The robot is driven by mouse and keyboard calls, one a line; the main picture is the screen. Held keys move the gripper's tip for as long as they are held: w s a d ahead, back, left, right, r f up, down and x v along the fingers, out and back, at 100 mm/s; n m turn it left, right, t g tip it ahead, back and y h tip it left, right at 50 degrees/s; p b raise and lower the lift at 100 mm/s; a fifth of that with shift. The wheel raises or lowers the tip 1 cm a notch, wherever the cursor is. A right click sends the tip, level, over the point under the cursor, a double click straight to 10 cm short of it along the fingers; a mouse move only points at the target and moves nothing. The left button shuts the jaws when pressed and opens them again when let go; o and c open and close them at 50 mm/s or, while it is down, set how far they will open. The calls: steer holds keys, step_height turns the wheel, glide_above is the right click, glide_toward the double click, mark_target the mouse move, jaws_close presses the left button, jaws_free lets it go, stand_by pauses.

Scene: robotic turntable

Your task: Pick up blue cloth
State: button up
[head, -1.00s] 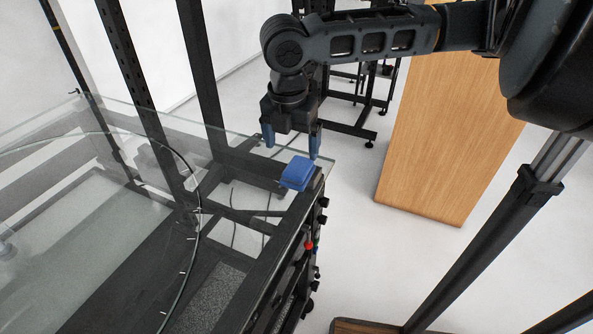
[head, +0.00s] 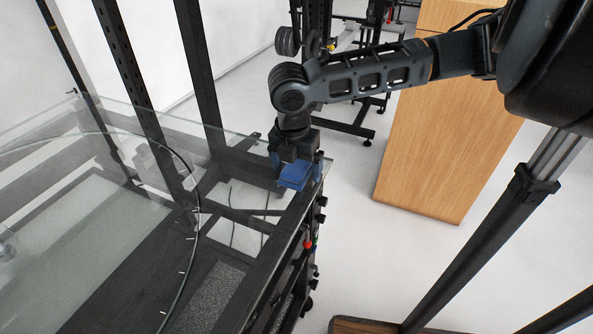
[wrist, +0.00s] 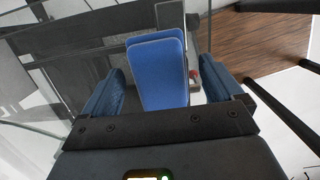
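The blue cloth (head: 294,175) is a small folded stack near the right corner of the glass tabletop (head: 235,140). My gripper (head: 297,170) is low over it, pointing down, with a finger to each side. In the wrist view the cloth (wrist: 160,72) lies between the two blue fingers of my gripper (wrist: 158,95). A gap shows on both sides of the cloth, so the gripper is open and not clamped on it. The gripper hides part of the cloth's far side in the head view.
A wooden cabinet (head: 445,120) stands to the right, across a strip of white floor. Dark frame posts (head: 195,70) rise at the table's back left. A red knob (head: 307,245) is on the table's side below the cloth. The glass to the left is mostly clear.

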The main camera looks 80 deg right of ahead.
steer(key=c, duration=1.1)
steer(key=shift+r, duration=0.1)
